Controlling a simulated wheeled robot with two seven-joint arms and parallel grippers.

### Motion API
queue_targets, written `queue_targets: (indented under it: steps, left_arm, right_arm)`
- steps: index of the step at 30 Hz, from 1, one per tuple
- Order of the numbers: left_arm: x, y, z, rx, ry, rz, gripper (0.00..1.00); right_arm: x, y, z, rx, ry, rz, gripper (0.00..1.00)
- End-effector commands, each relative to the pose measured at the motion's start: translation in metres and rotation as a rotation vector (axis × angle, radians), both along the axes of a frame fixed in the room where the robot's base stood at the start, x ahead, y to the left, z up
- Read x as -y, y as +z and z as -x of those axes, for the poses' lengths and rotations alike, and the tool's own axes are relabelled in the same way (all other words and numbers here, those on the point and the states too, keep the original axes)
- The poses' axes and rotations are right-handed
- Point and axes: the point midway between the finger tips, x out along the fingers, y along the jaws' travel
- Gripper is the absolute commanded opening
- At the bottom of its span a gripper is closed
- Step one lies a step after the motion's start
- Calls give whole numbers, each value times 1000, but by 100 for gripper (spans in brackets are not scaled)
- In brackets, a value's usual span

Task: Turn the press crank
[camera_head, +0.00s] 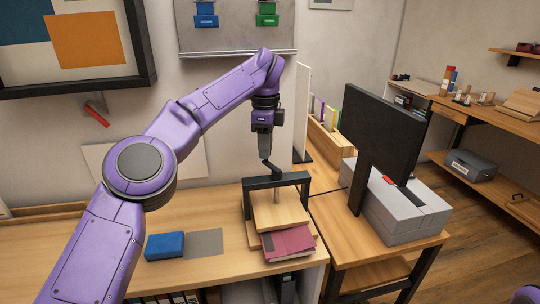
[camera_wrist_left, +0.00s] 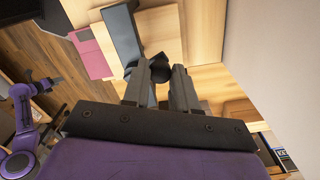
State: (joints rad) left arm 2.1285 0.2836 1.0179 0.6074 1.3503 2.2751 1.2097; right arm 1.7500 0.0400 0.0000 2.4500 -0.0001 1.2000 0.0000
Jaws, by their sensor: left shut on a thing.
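The press stands on the wooden table, with a black frame (camera_head: 276,182), a wooden plate (camera_head: 280,212) under it and a vertical screw between. A dark crank (camera_head: 269,169) sits on top of the frame. My left gripper (camera_head: 264,155) points down over the press and is shut on the crank's handle. In the left wrist view the dark knob (camera_wrist_left: 161,68) sits between the fingers of my left gripper (camera_wrist_left: 160,76). Magenta books (camera_head: 288,243) lie at the press's front, partly under the plate. My right arm shows at the left wrist view's left edge; its gripper's state is unclear.
A blue box (camera_head: 165,246) and a grey mat (camera_head: 204,242) lie left of the press. A black monitor (camera_head: 384,130) and a grey machine (camera_head: 400,211) stand to the right. A white panel (camera_head: 302,110) rises behind the press. The table's left part is mostly clear.

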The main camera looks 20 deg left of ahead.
Motion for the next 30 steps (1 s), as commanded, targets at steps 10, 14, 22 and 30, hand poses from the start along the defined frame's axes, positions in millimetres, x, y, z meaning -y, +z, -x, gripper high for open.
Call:
queue_targets:
  steps: [10, 14, 22, 30]
  left_arm:
    - [-4, -9, 15, -5, 323, 0, 0]
    - [-5, -8, 21, -4, 446, 1, 0]
    - [-5, -7, 33, -2, 704, 0, 0]
    - [-2, -5, 44, -1, 959, 0, 0]
  right_arm:
    - [0, -47, 0, 0, 0, 0, 43]
    - [0, -61, 0, 0, 0, 0, 43]
    - [0, -88, 0, 0, 0, 0, 43]
    - [0, -110, 0, 0, 0, 0, 43]
